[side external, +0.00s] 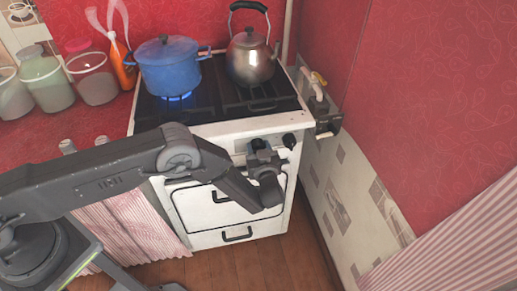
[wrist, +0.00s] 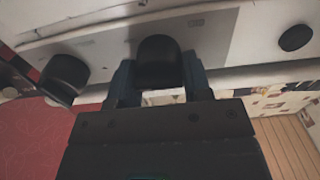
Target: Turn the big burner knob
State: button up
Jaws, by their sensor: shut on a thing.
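The white gas stove (side external: 222,206) stands against the wall in the side view, with black round knobs on its front panel. My gripper (side external: 262,152) is at this panel. In the wrist view, my gripper (wrist: 160,82) has one finger on each side of a black burner knob (wrist: 159,60) and is shut on it. I take it to be the big burner knob; no label is readable. My gripper hides most of this knob in the side view. Another knob (side external: 289,140) is just to the right there; it also shows at left in the wrist view (wrist: 64,76).
A third knob (wrist: 295,38) is at right in the wrist view. A blue pot (side external: 168,64) sits over a lit blue flame (side external: 176,98), and a metal kettle (side external: 250,62) stands right of it. A gas valve (side external: 325,124) projects from the wall at right. Jars (side external: 47,84) stand at left.

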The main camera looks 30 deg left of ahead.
jog(key=shift+s+n, duration=0.1)
jog(key=shift+n, duration=2.2)
jog(key=o, duration=0.9)
jog(key=v, duration=1.3)
jog(key=shift+s+d, duration=0.25)
jog(key=shift+s, duration=0.05)
